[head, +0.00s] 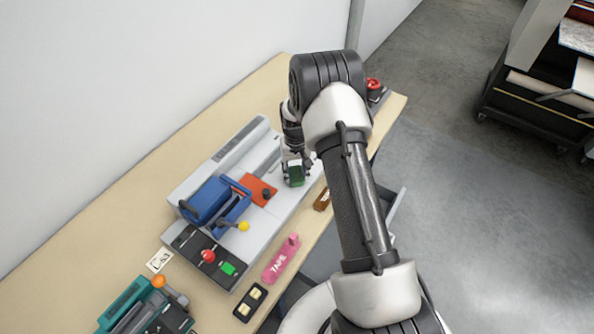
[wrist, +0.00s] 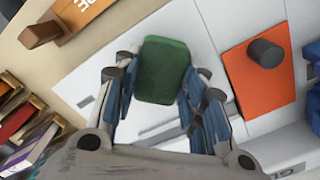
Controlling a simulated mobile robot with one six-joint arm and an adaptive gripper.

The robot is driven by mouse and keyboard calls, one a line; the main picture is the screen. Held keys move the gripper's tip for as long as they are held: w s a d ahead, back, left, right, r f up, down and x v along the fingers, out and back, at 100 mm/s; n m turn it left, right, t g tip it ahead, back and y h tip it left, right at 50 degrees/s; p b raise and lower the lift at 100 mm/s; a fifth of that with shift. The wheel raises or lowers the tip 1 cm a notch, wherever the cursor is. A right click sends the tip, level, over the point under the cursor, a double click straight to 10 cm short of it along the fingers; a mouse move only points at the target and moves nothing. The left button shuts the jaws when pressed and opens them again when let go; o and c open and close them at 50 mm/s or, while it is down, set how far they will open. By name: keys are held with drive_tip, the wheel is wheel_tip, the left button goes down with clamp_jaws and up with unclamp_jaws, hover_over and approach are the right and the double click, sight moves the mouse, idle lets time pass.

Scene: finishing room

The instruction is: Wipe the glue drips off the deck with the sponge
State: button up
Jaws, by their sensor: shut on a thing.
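My gripper (head: 297,160) is shut on a green sponge (head: 296,180), over the right part of the pale grey deck (head: 283,207) of the machine. In the wrist view the sponge (wrist: 163,68) sits between the two fingers of my gripper (wrist: 158,92), its far end sticking out past the tips. The deck (wrist: 220,25) lies below it; I cannot tell whether the sponge touches it. I cannot make out any glue drips for sure; the sponge and fingers hide part of the deck.
An orange plate (head: 253,185) with a dark knob is left of the sponge. A blue carriage (head: 208,203) stands farther left. A pink tape holder (head: 279,262) and a brown block (head: 322,201) lie along the near edge. Bare tabletop (head: 75,235) shows at left.

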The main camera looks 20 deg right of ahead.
sight(296, 172)
drive_tip(key=r, duration=0.2)
drive_tip(key=r+p, duration=0.1)
drive_tip(key=shift+w+d+r, duration=0.2)
drive_tip(key=shift+w+r, duration=0.05)
drive_tip(key=shift+r, duration=0.05)
drive_tip(key=shift+r+p, duration=1)
drive_tip(key=shift+r, duration=0.9)
drive_tip(key=shift+a, duration=0.1)
